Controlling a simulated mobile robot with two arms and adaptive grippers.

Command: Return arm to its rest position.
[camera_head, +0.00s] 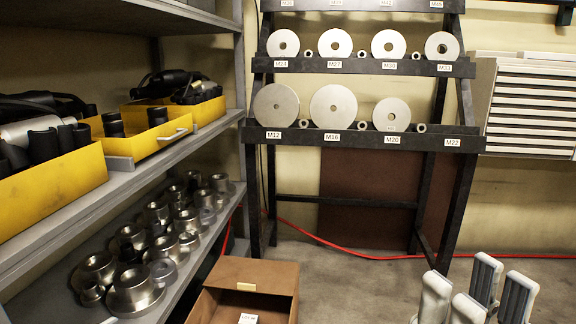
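My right gripper (478,280) rises into the lower right corner of the head view, with its pale grey fingers pointing up. Blue-grey pads show on the fingers. There is a gap between the fingers and nothing shows between them, so it looks open and empty. It stands in front of the bare floor, apart from the rack and the box. The rest of the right arm is out of the frame. My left gripper and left arm are not in view.
A grey shelf (165,155) at the left carries yellow bins (60,185) and metal sockets (135,290). A black rack (365,137) holds metal discs. An open brown box (250,276) sits bottom centre. A red cable (330,243) crosses the clear floor (380,285).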

